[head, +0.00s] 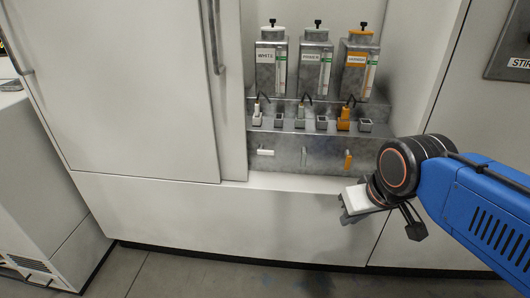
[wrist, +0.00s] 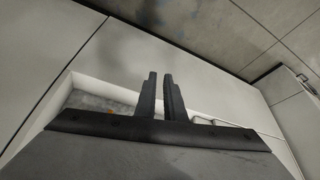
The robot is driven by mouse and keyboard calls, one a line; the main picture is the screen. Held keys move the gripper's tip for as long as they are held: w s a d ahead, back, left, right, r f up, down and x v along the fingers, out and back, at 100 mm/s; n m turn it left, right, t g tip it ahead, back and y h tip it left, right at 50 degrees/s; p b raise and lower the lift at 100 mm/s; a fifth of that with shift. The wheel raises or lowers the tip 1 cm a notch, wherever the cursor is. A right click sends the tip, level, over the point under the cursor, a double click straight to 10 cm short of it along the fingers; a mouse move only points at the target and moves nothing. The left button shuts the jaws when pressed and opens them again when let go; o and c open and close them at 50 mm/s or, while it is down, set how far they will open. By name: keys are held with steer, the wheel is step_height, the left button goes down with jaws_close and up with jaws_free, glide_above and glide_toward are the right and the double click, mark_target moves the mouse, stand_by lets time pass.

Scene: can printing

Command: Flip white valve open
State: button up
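The white valve (head: 266,152) is on the grey metal front of the dispenser, below the WHITE tank (head: 271,66). Its small white handle lies sideways, while the orange handle hangs down. My gripper (head: 346,219) is in front of the lower white panel, below and to the right of the white valve and clear of it. In the wrist view the two dark fingers (wrist: 160,74) stand slightly apart with a narrow gap and nothing between them. I cannot make out the white valve in the wrist view.
The orange valve (head: 348,160) and a grey valve (head: 304,157) share the same front. Above are a green-labelled tank (head: 315,70), an orange-topped tank (head: 357,72) and a shelf of small cups (head: 322,123). A white cabinet door (head: 120,90) closes the left side.

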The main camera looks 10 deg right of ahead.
steer(key=shift+m+g, duration=0.3)
steer(key=shift+m, duration=0.1)
steer(key=w+r, duration=0.2)
steer(key=w+a+r, duration=0.1)
steer(key=w+r, duration=0.1)
steer(key=w, duration=0.1)
steer(key=w+r, duration=0.2)
steer(key=w, duration=0.1)
steer(key=shift+a, duration=0.25)
jaws_close()
steer(key=w+a+r+m, duration=0.1)
steer(key=w+a+r, duration=0.1)
steer(key=w, duration=0.6)
steer(key=w+a+r+m, duration=0.1)
steer(key=w+a+r, duration=0.2)
steer(key=w+a, duration=0.2)
steer(key=w+a+r+g+h, duration=0.1)
steer(key=w+a, duration=0.3)
steer(key=w, duration=0.8)
steer(key=shift+a+r+m, duration=0.2)
steer(key=shift+r+m, duration=0.2)
steer(key=shift+r, duration=0.3)
steer(key=shift+f, duration=0.1)
steer(key=s+a+x, duration=0.1)
steer(key=x, duration=1.2)
steer(key=shift+d+f, duration=0.35)
steer(key=shift+f, duration=0.15)
